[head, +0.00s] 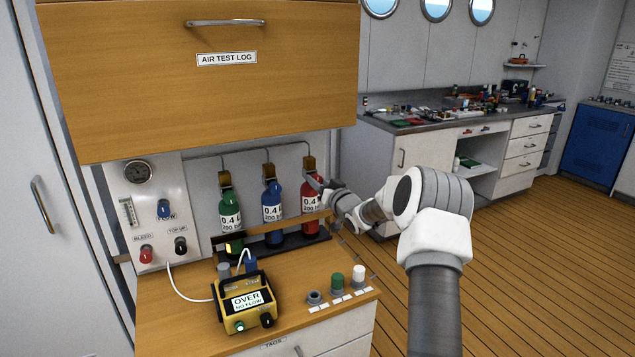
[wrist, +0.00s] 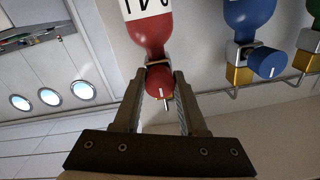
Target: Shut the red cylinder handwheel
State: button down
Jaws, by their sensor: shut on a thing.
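The red cylinder (head: 312,208) stands upright at the right end of a row of three in the head view. In the wrist view the picture is turned over, and the red cylinder (wrist: 149,35) shows at the top with its red handwheel (wrist: 160,82) below it. My gripper (wrist: 163,76) is shut on this handwheel, one finger on each side. A white mark shows on the handwheel's face. In the head view my gripper (head: 318,182) is at the red cylinder's neck and hides the handwheel.
The blue cylinder (head: 272,204) and green cylinder (head: 231,213) stand to the left, under a thin pipe (head: 240,149). A wooden cabinet (head: 200,100) overhangs the bench. A yellow meter (head: 247,300) and several knobs stand in front. Floor on the right is free.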

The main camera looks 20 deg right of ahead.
jog(key=shift+c, duration=2.3)
grip_release()
jog(key=s+d, duration=0.1)
jog(key=s, duration=1.6)
jog(key=shift+s+d, duration=0.15)
jog(key=shift+s, duration=0.05)
